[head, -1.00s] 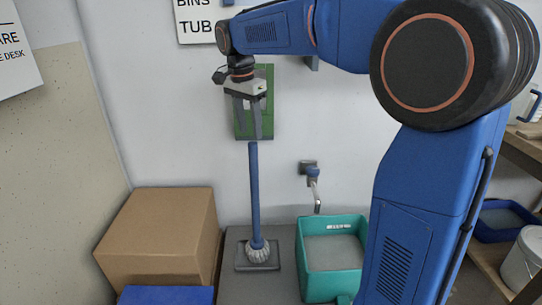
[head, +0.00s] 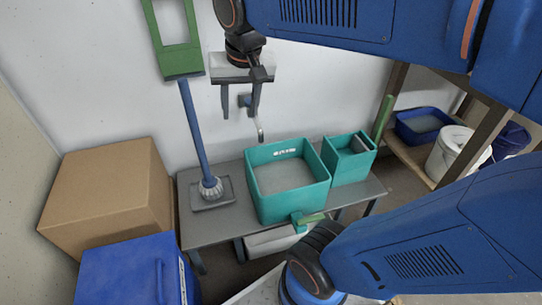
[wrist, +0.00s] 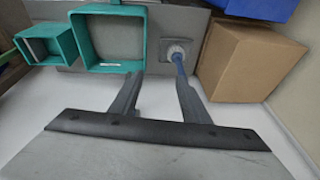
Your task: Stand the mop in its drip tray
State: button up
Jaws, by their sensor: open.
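The mop has a blue handle (head: 194,130) and a pale grey head (head: 211,187). It stands upright with its head in the flat grey drip tray (head: 228,192), on the left end of the grey bench. In the wrist view the mop (wrist: 178,58) and the drip tray (wrist: 192,47) show near the top, beyond the fingers. My gripper (head: 240,114) is open and empty, pointing down to the right of the handle and apart from it. The gripper also shows in the wrist view (wrist: 158,82).
A teal tub (head: 262,208) and a smaller teal bin (head: 349,172) stand right of the tray. A cardboard box (head: 90,200) and a blue box (head: 130,270) are at left. A green frame (head: 184,70) hangs on the wall. A wooden shelf with a white bucket (head: 448,152) is at right.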

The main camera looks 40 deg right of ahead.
jog(key=s+d+f+n+t, duration=0.1)
jog(key=s+f+n, duration=0.3)
jog(key=s+f, duration=0.4)
jog(key=s, duration=0.3)
jog(key=shift+d+f+t, duration=0.25)
jog(key=shift+f+t, duration=0.05)
jog(key=shift+f, duration=0.1)
dwell(0.6)
